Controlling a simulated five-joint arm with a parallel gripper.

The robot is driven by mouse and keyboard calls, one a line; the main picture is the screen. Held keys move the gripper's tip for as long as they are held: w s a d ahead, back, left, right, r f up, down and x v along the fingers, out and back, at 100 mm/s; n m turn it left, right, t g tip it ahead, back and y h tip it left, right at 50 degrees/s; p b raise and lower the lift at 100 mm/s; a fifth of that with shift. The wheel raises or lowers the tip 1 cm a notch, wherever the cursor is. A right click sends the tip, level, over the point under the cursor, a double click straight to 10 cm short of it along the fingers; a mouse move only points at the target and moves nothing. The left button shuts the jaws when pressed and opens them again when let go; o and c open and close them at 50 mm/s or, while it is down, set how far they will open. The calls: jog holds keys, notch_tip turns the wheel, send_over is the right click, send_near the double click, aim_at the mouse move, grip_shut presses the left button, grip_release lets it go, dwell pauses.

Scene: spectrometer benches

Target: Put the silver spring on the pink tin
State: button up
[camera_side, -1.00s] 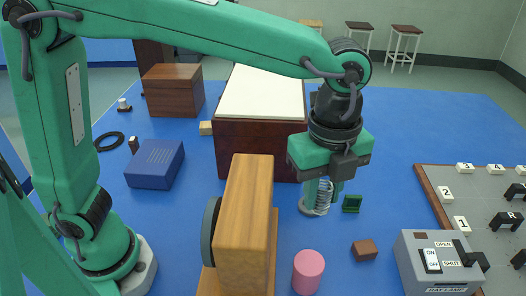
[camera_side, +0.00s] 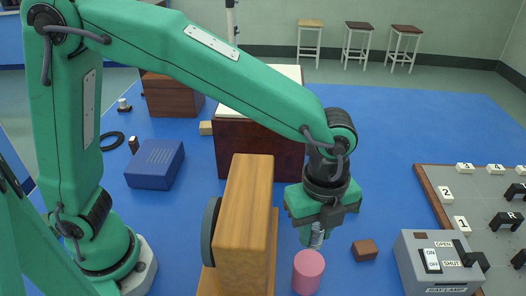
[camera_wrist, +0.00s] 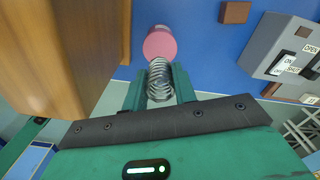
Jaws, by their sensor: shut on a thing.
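The silver spring (camera_side: 317,237) is a coil held between the fingers of my gripper (camera_side: 313,236). In the wrist view the spring (camera_wrist: 159,80) sits between the two green fingers (camera_wrist: 160,88). The pink tin (camera_side: 308,272) is a short upright cylinder on the blue table. The spring is close above the tin in the side view, toward its right. In the wrist view the tin (camera_wrist: 160,42) shows just beyond the spring's end. I cannot tell whether the spring touches it.
A tall wooden block (camera_side: 245,215) stands close to the left of the tin. A small brown block (camera_side: 364,250) lies to the right, and a grey switch box (camera_side: 436,265) stands beyond it. A blue box (camera_side: 155,164) and a dark wooden case with a white top (camera_side: 260,150) are farther back.

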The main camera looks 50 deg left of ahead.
aim_at(316, 224)
jog(key=shift+f, duration=3)
jog(key=shift+f, duration=0.15)
jog(key=o, duration=0.9)
jog(key=shift+o, duration=0.2)
notch_tip(316, 224, up, 12)
jog(key=shift+r, duration=0.2)
jog(key=shift+a, duration=0.1)
